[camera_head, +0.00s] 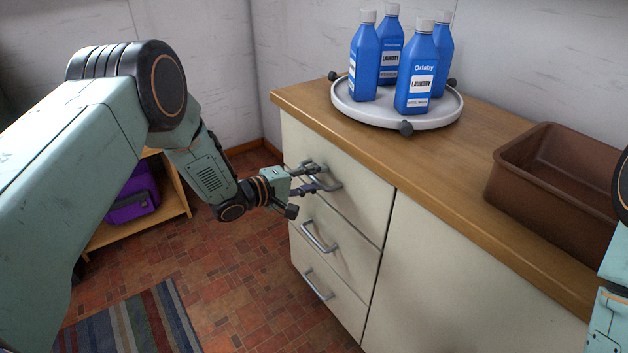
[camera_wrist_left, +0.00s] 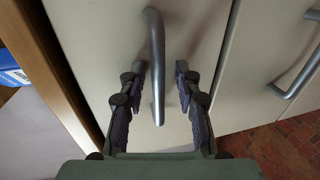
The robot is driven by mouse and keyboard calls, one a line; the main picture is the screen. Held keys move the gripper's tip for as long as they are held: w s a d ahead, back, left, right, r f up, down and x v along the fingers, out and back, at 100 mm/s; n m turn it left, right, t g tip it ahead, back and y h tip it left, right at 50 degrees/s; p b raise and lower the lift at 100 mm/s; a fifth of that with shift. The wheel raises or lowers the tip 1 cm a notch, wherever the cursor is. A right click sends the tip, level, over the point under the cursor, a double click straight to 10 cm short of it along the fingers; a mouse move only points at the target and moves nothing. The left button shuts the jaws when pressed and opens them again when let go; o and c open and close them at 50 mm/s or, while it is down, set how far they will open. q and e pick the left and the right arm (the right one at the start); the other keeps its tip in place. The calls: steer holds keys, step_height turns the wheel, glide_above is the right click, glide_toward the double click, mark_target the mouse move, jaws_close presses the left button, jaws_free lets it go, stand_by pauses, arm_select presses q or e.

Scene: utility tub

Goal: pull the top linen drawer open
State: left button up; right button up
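The top linen drawer (camera_head: 345,205) is the uppermost of three cream drawer fronts at the left of the cabinet, and it looks shut. Its grey bar handle (camera_head: 328,183) shows in the head view, partly hidden by my left gripper (camera_head: 314,180). In the left wrist view the handle (camera_wrist_left: 156,60) runs between the two fingers of the left gripper (camera_wrist_left: 160,90), with a gap on each side. The fingers are open and close to the drawer front. Part of my right arm shows at the right edge of the head view; its gripper is out of view.
Two lower drawers with handles (camera_head: 319,237) sit below. On the wooden counter (camera_head: 440,160) stand a round white tray (camera_head: 385,116) with blue laundry bottles (camera_head: 416,75) and a brown tub (camera_head: 535,205). A low shelf with a purple item (camera_head: 134,195) stands at left. Tiled floor before the drawers is clear.

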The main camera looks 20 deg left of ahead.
arm_select(q)
steer(key=shift+s+r, duration=0.15)
steer(key=shift+c, duration=0.6)
jaws_close()
